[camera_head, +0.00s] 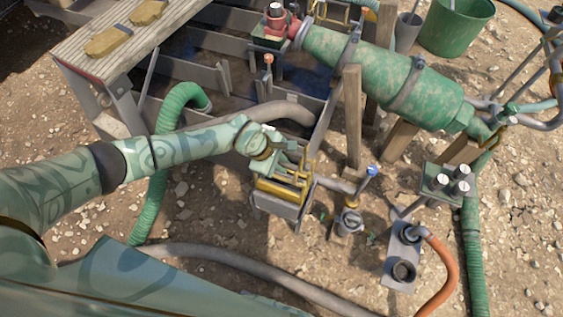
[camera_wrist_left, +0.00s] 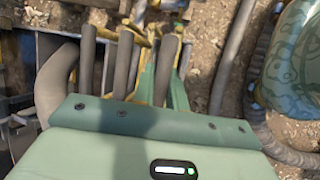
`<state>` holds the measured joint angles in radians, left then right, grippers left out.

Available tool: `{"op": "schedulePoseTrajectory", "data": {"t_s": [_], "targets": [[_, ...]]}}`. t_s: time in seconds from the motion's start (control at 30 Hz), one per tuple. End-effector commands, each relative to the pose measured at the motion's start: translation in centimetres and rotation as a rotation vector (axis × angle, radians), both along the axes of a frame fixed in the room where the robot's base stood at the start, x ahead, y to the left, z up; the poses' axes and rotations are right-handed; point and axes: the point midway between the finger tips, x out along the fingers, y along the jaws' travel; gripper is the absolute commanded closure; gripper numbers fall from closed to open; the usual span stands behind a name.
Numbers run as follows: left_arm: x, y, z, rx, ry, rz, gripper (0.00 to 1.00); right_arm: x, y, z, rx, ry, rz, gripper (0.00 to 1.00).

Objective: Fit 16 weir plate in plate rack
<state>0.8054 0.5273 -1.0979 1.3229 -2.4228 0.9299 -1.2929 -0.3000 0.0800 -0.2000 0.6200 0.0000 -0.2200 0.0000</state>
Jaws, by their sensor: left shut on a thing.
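The plate rack (camera_head: 281,207) appears to be the small grey box with a yellow slotted top, standing on the gravel near the middle of the head view. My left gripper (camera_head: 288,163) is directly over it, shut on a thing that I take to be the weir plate. The plate's body and number are hidden by the gripper and the yellow bars, so I cannot tell how deep it sits. My right gripper is out of view.
A wooden post (camera_head: 352,115) and a big green pipe (camera_head: 385,75) stand behind and right of the rack. A blue-topped valve (camera_head: 348,222) is close on its right. A green hose (camera_head: 153,195) and grey hose (camera_head: 235,262) run nearby.

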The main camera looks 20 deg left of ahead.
Motion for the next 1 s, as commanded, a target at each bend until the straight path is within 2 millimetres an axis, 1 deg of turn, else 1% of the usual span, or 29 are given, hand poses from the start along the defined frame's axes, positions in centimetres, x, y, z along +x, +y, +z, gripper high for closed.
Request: {"op": "schedulePoseTrajectory", "data": {"t_s": [0.17,0.97,1.0], "targets": [[0.1,0.0,0.0,-0.001,-0.002,0.000,1.00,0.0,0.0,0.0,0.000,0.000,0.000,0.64],[0.1,-0.1,-1.1,-0.001,-0.002,0.000,1.00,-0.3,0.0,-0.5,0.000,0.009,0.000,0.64],[0.1,0.0,-1.1,-0.001,-0.002,0.000,0.78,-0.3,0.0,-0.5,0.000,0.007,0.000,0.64]]}}
